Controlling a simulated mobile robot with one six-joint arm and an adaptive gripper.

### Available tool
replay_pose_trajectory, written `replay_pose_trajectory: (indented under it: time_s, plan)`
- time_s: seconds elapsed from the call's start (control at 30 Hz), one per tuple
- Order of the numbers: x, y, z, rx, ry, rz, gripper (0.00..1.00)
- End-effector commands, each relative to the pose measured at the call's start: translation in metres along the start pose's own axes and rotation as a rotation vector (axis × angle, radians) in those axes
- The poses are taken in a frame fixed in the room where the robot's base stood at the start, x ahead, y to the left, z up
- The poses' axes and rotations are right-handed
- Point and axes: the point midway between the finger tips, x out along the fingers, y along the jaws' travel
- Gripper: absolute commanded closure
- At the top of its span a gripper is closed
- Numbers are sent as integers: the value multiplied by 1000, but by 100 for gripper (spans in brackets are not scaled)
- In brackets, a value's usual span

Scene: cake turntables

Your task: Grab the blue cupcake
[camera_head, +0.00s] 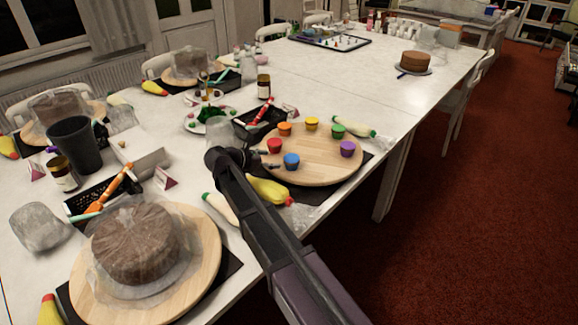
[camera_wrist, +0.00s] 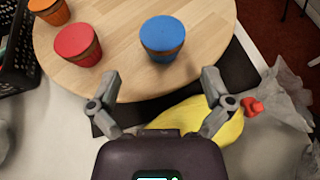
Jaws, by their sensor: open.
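The blue cupcake (camera_head: 291,161) stands upright on a round wooden turntable (camera_head: 322,175), near its edge on my gripper's side. In the wrist view the blue cupcake (camera_wrist: 163,38) is straight ahead of my gripper, roughly centred between the fingers and beyond their tips. My gripper (camera_head: 270,159) is open and empty beside the turntable's left edge; its fingers (camera_wrist: 161,80) also show in the wrist view, apart from the cupcake. A red cupcake (camera_wrist: 78,44) stands to the left of the blue one.
Orange (camera_head: 285,128), yellow (camera_head: 311,123), green (camera_head: 338,131) and purple (camera_head: 347,148) cupcakes share the turntable. A yellow piping bag (camera_wrist: 197,115) lies under my gripper. A black basket (camera_head: 262,122) stands at left. A wrapped cake (camera_head: 135,243) is nearer on the table.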

Motion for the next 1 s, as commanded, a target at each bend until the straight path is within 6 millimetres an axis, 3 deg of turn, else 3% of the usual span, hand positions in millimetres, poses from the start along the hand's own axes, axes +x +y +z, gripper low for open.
replay_pose_trajectory:
  time_s: [0.2, 0.77, 1.0]
  plan:
    - [28, 0, -2, 1, 0, -1, 0]
    - [38, -1, 0, 1, 0, -1, 0]
    - [60, -2, -4, 1, 0, -2, 0]
